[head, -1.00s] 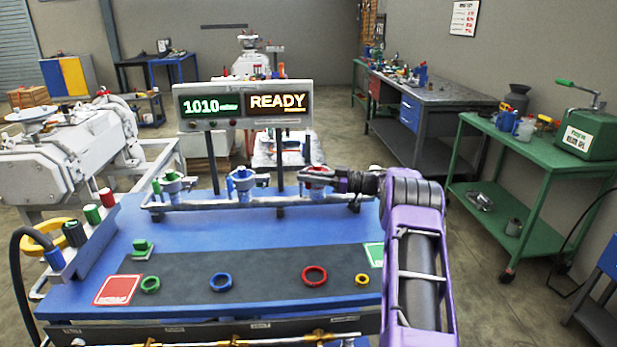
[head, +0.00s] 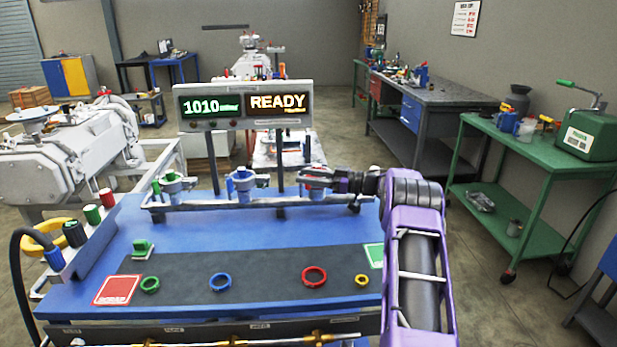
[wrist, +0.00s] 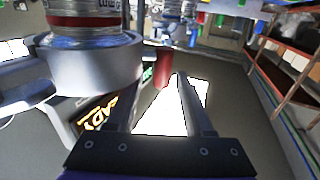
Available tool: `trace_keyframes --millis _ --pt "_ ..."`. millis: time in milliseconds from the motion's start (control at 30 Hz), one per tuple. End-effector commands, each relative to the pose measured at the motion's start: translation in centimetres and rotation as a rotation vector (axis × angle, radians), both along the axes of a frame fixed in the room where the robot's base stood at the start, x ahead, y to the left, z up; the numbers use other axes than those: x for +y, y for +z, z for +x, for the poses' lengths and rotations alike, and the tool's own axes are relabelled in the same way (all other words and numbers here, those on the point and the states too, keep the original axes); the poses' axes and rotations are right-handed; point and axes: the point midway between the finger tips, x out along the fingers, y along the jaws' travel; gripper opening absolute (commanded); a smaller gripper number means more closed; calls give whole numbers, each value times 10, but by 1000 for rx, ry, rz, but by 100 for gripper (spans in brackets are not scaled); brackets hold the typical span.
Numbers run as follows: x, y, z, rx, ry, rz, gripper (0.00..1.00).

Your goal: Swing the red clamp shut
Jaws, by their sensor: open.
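The red clamp (head: 315,193) is on the right-hand port of the pipe rail at the back of the blue bench. My gripper mostly covers it in the head view. My gripper (head: 306,174) reaches in from the right at that port. In the wrist view my gripper (wrist: 155,78) is open. A short red upright piece (wrist: 162,68), which looks like the clamp's lever, stands around the fingertips, nearer the left one. I cannot tell whether it touches a finger. A large metal port body with a red band (wrist: 90,22) fills the upper left, close beside the left finger.
Blue (head: 242,183) and green (head: 172,184) ports stand left on the same rail. A display panel (head: 245,105) reading 1010 and READY rises behind. Green, blue, red and yellow rings lie on the dark mat (head: 190,270). The mat's middle is clear.

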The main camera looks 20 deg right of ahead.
Motion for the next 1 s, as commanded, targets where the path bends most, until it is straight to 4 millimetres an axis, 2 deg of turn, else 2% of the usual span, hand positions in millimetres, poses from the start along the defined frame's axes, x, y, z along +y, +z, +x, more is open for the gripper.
trace_keyframes --millis 233,700,900,1000 --pt "-18 0 -13 1 -2 -2 52" --pt "-107 -1 -80 1 -3 -1 52" --pt "-131 0 -98 -1 -2 -1 52" --pt "-137 0 -103 -1 -1 -1 52"
